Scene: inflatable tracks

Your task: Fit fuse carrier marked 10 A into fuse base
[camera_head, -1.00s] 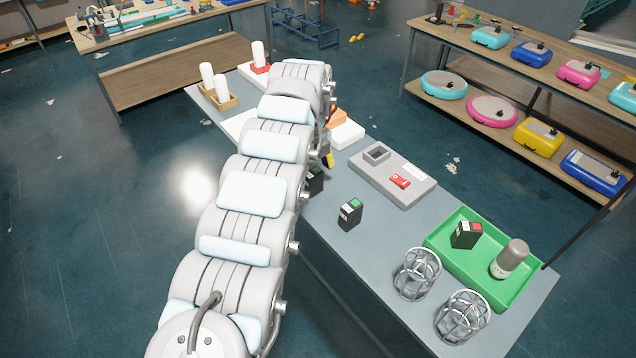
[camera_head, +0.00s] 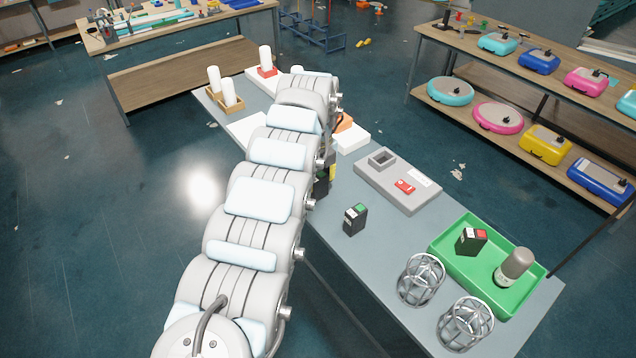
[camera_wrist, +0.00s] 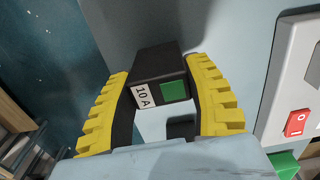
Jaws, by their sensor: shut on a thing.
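In the wrist view, my gripper (camera_wrist: 163,100) has its two yellow ribbed fingers closed on the sides of a black fuse carrier (camera_wrist: 158,66). The carrier has a white label reading 10 A and a green square. In the head view, my arm largely hides the gripper; a bit of yellow finger (camera_head: 332,172) and dark carrier (camera_head: 320,187) show beside it, above the table. The fuse base looks to be the grey block (camera_head: 408,195) with a raised square socket (camera_head: 382,160) and a red switch, right of the gripper. Its edge and red switch (camera_wrist: 297,122) show in the wrist view.
Another black carrier with a green patch (camera_head: 355,219) stands on the table (camera_head: 345,262) in front of the grey block. A green tray (camera_head: 440,262) holds a red-marked carrier (camera_head: 471,241) and a grey-capped cylinder (camera_head: 514,267). Two wire cages (camera_head: 421,279) stand near the front edge.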

